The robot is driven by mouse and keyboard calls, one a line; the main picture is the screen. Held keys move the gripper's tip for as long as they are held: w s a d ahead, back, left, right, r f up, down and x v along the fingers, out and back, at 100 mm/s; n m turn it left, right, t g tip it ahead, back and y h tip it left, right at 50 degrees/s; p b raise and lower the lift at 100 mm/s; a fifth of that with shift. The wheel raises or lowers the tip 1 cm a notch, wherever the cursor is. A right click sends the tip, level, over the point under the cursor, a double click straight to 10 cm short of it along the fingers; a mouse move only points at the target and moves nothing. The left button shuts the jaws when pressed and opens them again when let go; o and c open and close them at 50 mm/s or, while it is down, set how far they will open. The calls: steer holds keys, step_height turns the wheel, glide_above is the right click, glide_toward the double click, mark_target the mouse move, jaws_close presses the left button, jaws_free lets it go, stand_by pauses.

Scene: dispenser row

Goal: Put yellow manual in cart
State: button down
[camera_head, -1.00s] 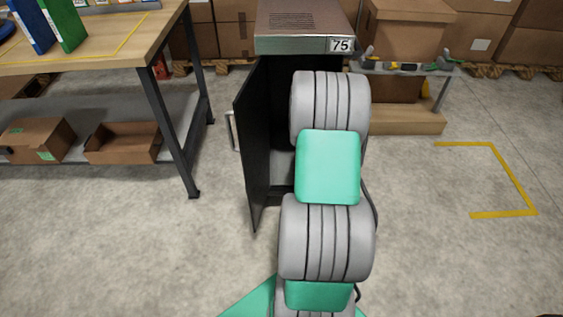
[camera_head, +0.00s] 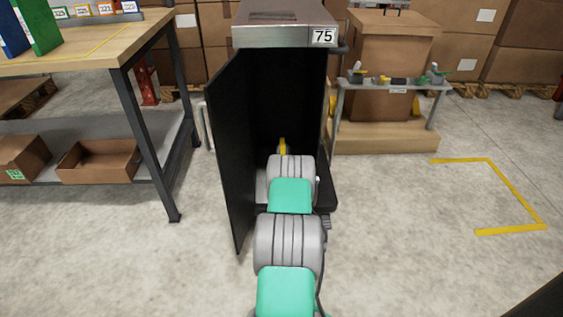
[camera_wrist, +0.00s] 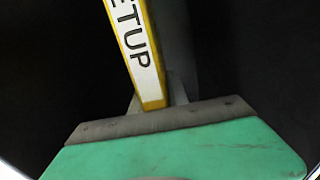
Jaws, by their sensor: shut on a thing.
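The yellow manual (camera_wrist: 132,50) shows in the wrist view with a white label strip on its spine reading "ETUP". My gripper (camera_wrist: 152,106) is shut on its lower end. In the head view a small piece of the yellow manual (camera_head: 282,145) shows beyond my arm, inside the dark open cabinet numbered 75 (camera_head: 285,37). My arm reaches into this cabinet and hides the gripper and most of the manual there. I cannot tell whether the manual touches the cabinet inside. No cart can be made out for certain.
The cabinet door (camera_head: 232,160) stands open on the left. A workbench (camera_head: 90,52) with blue and green binders (camera_head: 36,22) is at the left. A low rack with tools (camera_head: 395,82) stands right of the cabinet. Floor at the right is clear.

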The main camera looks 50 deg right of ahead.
steer(key=shift+f+b, duration=0.6)
steer(key=shift+f, duration=0.95)
steer(key=c, duration=1.3)
jaws_free()
steer(key=p+v, duration=0.3)
steer(key=v, duration=0.9)
steer(key=shift+r, duration=0.15)
